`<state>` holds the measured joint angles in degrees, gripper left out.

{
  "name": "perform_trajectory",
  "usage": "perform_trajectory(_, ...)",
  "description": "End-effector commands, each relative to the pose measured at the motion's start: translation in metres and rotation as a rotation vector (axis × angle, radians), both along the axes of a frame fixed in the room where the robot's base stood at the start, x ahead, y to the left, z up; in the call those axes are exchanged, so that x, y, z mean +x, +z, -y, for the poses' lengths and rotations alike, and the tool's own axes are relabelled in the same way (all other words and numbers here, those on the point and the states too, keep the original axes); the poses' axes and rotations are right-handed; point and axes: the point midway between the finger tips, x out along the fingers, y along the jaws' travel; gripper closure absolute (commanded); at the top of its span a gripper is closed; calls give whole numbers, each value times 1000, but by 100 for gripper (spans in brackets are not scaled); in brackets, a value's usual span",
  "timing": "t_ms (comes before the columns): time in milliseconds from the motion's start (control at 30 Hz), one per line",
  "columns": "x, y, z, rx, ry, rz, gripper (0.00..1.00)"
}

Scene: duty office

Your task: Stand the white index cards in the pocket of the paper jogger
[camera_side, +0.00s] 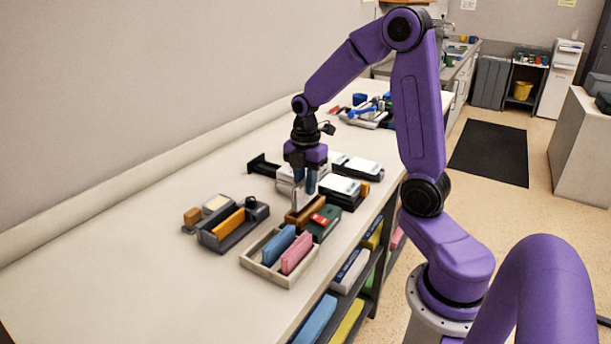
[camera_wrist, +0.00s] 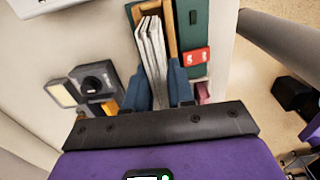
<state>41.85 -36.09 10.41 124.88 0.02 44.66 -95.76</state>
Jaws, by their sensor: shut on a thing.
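My gripper (camera_wrist: 160,88) points down over the bench with its blue fingers shut on the white index cards (camera_wrist: 153,48). The cards are upright, a thin stack of several seen edge-on in the wrist view. My gripper also shows in the side view (camera_side: 304,187), above a brown wooden pocket (camera_side: 303,214). This pocket, which looks like part of the paper jogger, stands beside a green body with a red part (camera_side: 323,222). In the wrist view the cards overlap the wooden pocket (camera_wrist: 171,28). I cannot tell how deep their lower edges sit, as fingers and cards hide it.
A pale tray (camera_side: 262,272) with blue and pink blocks stands in front. A dark grey organizer (camera_side: 214,240) with an orange block is to the left. White-topped dark boxes (camera_side: 342,186) stand behind to the right, close to my gripper. The near-left bench is clear.

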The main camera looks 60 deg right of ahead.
Motion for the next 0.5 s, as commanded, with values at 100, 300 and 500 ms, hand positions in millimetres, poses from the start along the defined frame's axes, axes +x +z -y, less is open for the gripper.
perform_trajectory(100, -1, -9, 0, 0, 0, -3, 100)
perform_trajectory(300, 0, -22, -1, 0, 1, -3, 100)
perform_trajectory(500, 0, -32, 0, 0, 0, -1, 100)
